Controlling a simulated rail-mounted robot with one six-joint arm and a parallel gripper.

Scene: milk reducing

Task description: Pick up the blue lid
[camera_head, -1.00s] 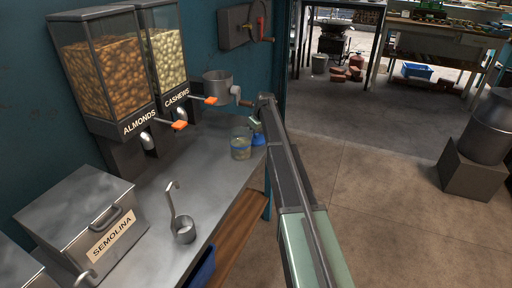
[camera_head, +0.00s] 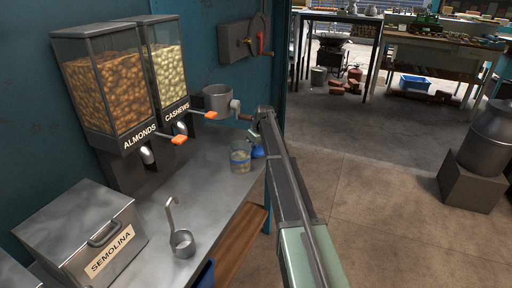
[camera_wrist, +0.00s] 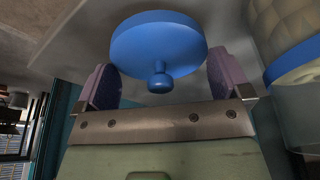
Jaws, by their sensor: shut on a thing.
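The blue lid (camera_wrist: 158,42), a round disc with a small round knob, fills the top middle of the wrist view. My gripper (camera_wrist: 162,66) has its two purple-grey fingers at the lid's left and right sides, shut on it, with the knob between them. In the head view, only a small part of the blue lid (camera_head: 258,152) shows, just right of a glass jar (camera_head: 240,157) on the metal counter. My arm partly hides the gripper there, and the finger contact is too small to see.
Almond and cashew dispensers (camera_head: 109,95) stand at the back left of the metal counter (camera_head: 200,205). A grey pot-like crank device (camera_head: 217,99) is above the jar. A ladle (camera_head: 182,242) and a semolina bin (camera_head: 85,235) are nearer. Open floor lies to the right.

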